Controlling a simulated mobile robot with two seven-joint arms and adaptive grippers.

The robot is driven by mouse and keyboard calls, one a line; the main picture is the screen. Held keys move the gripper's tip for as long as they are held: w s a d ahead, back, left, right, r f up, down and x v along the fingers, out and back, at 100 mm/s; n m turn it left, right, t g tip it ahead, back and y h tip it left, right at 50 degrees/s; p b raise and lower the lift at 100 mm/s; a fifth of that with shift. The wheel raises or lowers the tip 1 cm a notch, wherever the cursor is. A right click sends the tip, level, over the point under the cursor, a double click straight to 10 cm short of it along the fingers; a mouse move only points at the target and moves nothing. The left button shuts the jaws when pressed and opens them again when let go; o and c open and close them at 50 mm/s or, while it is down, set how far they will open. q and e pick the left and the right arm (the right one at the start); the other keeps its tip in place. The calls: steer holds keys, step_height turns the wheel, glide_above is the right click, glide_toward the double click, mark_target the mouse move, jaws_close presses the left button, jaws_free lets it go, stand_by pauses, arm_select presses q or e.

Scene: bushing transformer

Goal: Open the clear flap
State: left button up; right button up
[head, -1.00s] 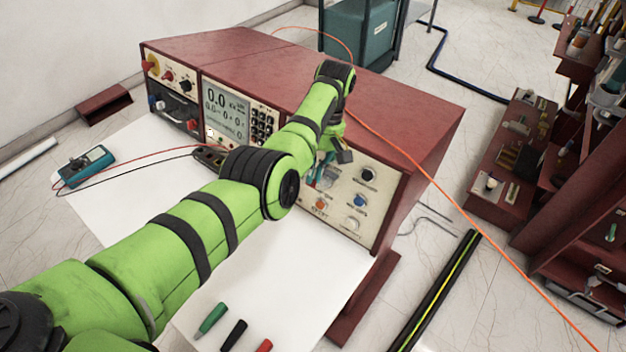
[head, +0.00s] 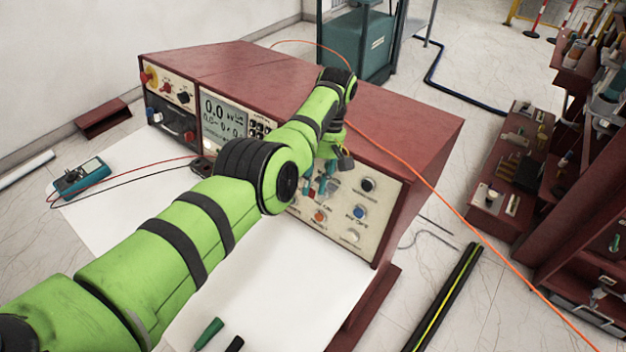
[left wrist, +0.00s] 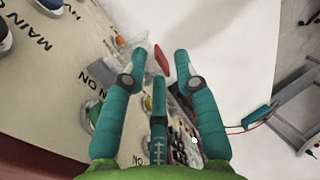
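The clear flap (left wrist: 151,62) shows in the left wrist view as a see-through cover standing out from the cream control panel, with a red part (left wrist: 161,60) beside it. My left gripper (left wrist: 159,58) has its teal fingers spread, with the flap and red part between and just beyond the tips; contact cannot be told. In the head view my left gripper (head: 321,186) is in front of the panel (head: 338,238) on the red console (head: 400,128), and the flap is hard to make out behind the fingers. My right gripper is out of view.
A black knob (head: 367,185), a blue button (head: 358,212) and an orange button (head: 320,216) sit close to the gripper. A white sheet (head: 265,285) lies before the console. A multimeter (head: 82,177) stands at left. An orange cable (head: 430,187) crosses the console top.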

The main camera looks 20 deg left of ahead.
arm_select(q)
steer(key=shift+r, duration=0.1)
steer(key=shift+w+d+r, duration=0.1)
steer(key=shift+r, duration=0.65)
step_height(320, 180, up, 8)
steer(key=shift+r, duration=0.2)
stand_by(0.4)
stand_by(0.4)
